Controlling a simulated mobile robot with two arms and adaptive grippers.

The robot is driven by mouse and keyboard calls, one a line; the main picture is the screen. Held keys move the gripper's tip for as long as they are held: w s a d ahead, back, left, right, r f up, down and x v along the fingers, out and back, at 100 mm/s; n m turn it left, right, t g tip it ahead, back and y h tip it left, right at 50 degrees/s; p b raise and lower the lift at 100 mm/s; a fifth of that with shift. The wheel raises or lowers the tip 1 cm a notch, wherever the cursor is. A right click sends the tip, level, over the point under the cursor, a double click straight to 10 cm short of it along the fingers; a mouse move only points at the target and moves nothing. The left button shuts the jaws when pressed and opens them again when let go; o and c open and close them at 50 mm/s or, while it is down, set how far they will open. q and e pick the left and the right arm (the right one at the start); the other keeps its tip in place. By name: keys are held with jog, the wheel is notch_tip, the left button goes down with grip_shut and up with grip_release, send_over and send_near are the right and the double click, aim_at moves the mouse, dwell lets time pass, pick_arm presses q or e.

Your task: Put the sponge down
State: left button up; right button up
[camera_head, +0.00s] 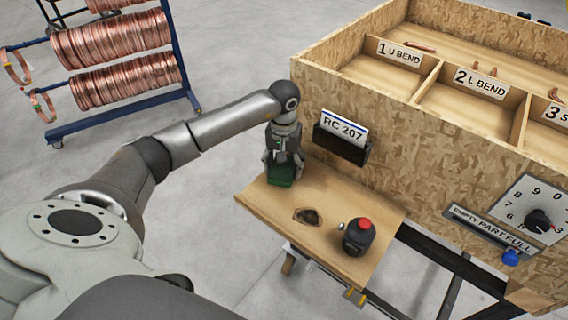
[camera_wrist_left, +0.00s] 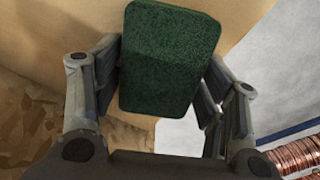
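The dark green sponge (camera_head: 281,180) is at the far left end of the small wooden table (camera_head: 262,203), below my left gripper (camera_head: 284,168). In the left wrist view the sponge (camera_wrist_left: 168,60) sits between the two fingers of my left gripper (camera_wrist_left: 164,75), with pads along both of its sides. The gripper looks shut on it. The fingers point down in the head view. I cannot tell whether the sponge's underside touches the table. My right gripper is not in view.
A chipboard bin unit (camera_head: 400,150) with a card holder (camera_head: 342,146) stands behind. A rack of copper coils (camera_head: 125,82) is at left.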

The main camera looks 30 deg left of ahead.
aim_at(284, 164)
pick_arm(q)
jog(key=shift+o, duration=0.4)
jog(key=shift+r, duration=0.1)
jog(key=shift+r, duration=0.2)
notch_tip(284, 164, up, 12)
jog(key=b, duration=0.3)
jog(key=shift+b, duration=0.4)
jog(key=shift+f, duration=0.15)
